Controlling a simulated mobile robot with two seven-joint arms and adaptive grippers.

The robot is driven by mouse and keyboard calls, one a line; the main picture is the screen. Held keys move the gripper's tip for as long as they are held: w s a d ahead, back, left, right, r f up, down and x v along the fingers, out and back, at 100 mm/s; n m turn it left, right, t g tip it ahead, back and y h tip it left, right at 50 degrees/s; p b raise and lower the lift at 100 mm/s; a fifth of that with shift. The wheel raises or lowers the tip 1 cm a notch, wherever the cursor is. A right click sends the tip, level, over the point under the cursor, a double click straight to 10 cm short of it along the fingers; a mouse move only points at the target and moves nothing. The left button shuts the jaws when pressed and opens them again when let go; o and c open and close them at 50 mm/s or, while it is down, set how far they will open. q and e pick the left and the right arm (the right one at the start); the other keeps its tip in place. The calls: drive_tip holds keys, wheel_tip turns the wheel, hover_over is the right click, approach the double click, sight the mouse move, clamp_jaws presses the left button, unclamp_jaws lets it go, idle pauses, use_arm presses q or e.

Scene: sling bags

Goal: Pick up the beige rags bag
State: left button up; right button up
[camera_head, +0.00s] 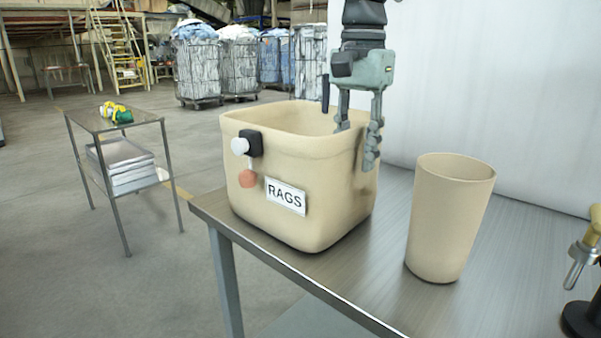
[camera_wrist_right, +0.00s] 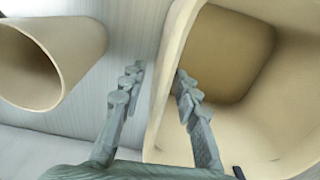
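The beige rags bag (camera_head: 300,215) stands upright on the metal table in the head view, open at the top, with a white RAGS label on its front. My right gripper (camera_head: 357,140) points down over its right wall. The fingers are apart, one inside the bag and one outside. In the right wrist view the bag's rim and wall (camera_wrist_right: 166,75) run between the two fingers of the gripper (camera_wrist_right: 158,80). A gap shows between the outer finger and the wall; contact of the inner finger cannot be told. My left gripper is not in view.
A beige tapered cup-like container (camera_head: 449,220) stands on the table (camera_head: 390,290) to the right of the bag. A metal-and-black device (camera_head: 582,270) is at the right edge. A small cart (camera_head: 140,125) stands on the left; a white wall is behind the table.

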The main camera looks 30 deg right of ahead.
drive_tip(key=shift+f, duration=1.35)
clamp_jaws()
